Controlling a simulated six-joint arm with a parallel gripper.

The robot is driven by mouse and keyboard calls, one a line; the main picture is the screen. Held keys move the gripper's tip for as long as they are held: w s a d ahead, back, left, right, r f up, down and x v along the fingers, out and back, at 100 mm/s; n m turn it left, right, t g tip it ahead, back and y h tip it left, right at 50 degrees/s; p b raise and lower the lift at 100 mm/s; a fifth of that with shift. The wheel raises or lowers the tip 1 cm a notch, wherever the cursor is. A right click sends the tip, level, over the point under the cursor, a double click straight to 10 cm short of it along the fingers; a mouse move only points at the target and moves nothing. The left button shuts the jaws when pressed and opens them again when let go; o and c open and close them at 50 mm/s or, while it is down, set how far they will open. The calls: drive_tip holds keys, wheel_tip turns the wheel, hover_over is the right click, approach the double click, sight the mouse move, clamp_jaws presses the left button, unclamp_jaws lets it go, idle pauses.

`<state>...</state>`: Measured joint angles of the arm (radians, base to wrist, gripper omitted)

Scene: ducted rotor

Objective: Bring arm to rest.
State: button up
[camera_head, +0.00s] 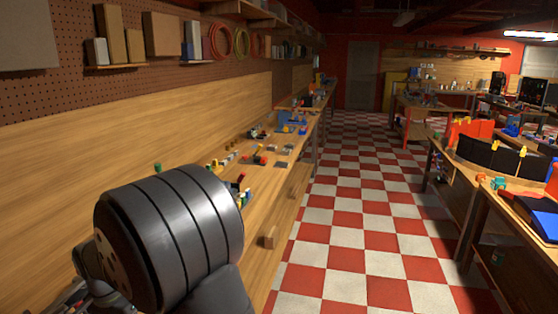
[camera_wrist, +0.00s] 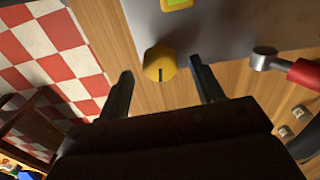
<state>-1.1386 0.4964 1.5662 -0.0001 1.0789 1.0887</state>
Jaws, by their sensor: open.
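My gripper (camera_wrist: 161,67) shows in the wrist view with its two dark fingers apart. Nothing is held between them. A yellow round knob-like piece (camera_wrist: 159,62) with a dark line shows between the fingertips, at the edge of a grey surface (camera_wrist: 225,22). I cannot tell how far the fingers are from it. In the head view my dark arm link fills the lower left, and my gripper does not show there.
A hammer with a red handle (camera_wrist: 304,72) lies on the wooden bench at right in the wrist view. The long left bench (camera_head: 287,150) holds several small parts. A checkered floor aisle (camera_head: 370,215) is clear. Another bench (camera_head: 515,205) stands at right.

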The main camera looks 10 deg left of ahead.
drive_tip(key=shift+f, duration=0.9)
drive_tip(key=shift+r+n, duration=0.2)
drive_tip(key=shift+n, duration=0.7)
drive_tip(key=n, duration=1.1)
drive_tip(key=shift+n, duration=2.5)
